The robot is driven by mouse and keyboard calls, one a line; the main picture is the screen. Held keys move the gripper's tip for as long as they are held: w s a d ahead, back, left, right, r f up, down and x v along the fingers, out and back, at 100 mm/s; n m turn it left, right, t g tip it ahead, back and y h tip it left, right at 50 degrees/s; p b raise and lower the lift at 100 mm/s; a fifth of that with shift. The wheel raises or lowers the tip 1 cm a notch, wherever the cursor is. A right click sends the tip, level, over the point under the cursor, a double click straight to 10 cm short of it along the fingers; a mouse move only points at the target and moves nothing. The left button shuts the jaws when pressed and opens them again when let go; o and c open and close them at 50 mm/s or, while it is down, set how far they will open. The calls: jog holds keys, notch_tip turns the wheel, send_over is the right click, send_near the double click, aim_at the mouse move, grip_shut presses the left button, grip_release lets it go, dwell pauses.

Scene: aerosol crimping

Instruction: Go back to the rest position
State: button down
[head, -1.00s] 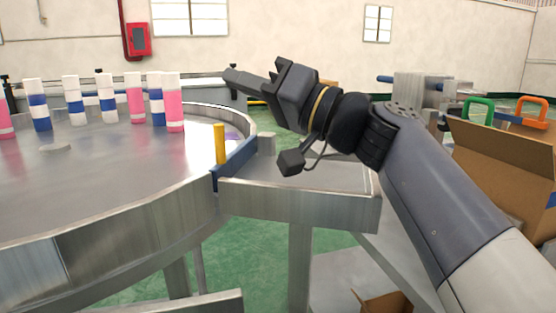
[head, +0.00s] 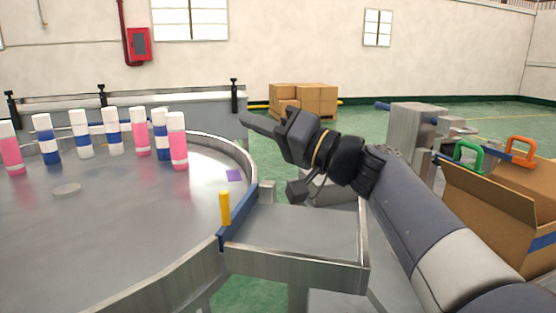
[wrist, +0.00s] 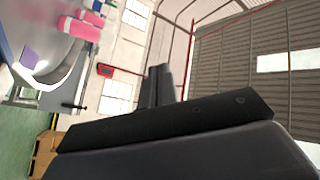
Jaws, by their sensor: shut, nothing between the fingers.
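My gripper (head: 258,124) is shut and empty in the head view. It is raised above the metal side table (head: 300,240) and points up and left, toward the round table's far edge. In the wrist view the shut fingers (wrist: 157,86) stick up past the dark gripper body, with wall and ceiling behind them. Nothing touches the gripper.
Several pink, blue and white cans (head: 112,131) stand on the round metal table (head: 120,220) at left. A yellow post (head: 225,208) and blue guide (head: 236,222) stand at its edge. An open cardboard box (head: 490,205) is at right; stacked boxes (head: 303,100) are behind.

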jog(key=w+d+m+h+p, duration=0.1)
jog(key=w+m+p, duration=0.5)
jog(key=p, duration=1)
jog(key=shift+w+d+r+t+h, duration=0.35)
jog(key=shift+w+r+h, duration=0.1)
jog(key=shift+w+h, duration=0.1)
jog(key=shift+f+p, duration=0.1)
jog(key=shift+p, duration=0.25)
jog(key=shift+d, duration=0.1)
